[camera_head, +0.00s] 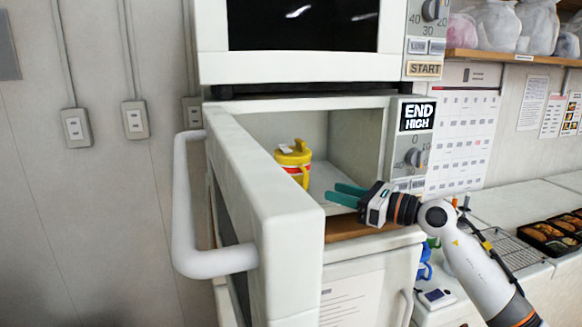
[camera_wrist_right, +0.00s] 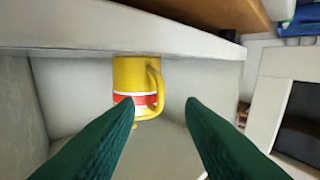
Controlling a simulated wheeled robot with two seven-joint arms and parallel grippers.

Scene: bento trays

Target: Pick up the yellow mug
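The yellow mug (camera_head: 296,160) stands inside the open lower microwave, with a red and white band around it and a yellow lid-like top. In the right wrist view the mug (camera_wrist_right: 133,75) is ahead, between the lines of the two fingers, with its handle toward the right. My right gripper (camera_head: 343,195) has green fingers that are open and empty. It is at the microwave's opening, to the right of the mug and apart from it. The open fingers also show in the right wrist view (camera_wrist_right: 161,105). My left gripper is not in view.
The open microwave door (camera_head: 270,205) with its large white handle (camera_head: 182,205) stands to the left of the opening. A second microwave (camera_head: 300,66) is above. Food trays (camera_head: 550,235) lie on the counter at right. A blue item (camera_head: 424,262) is below my right arm.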

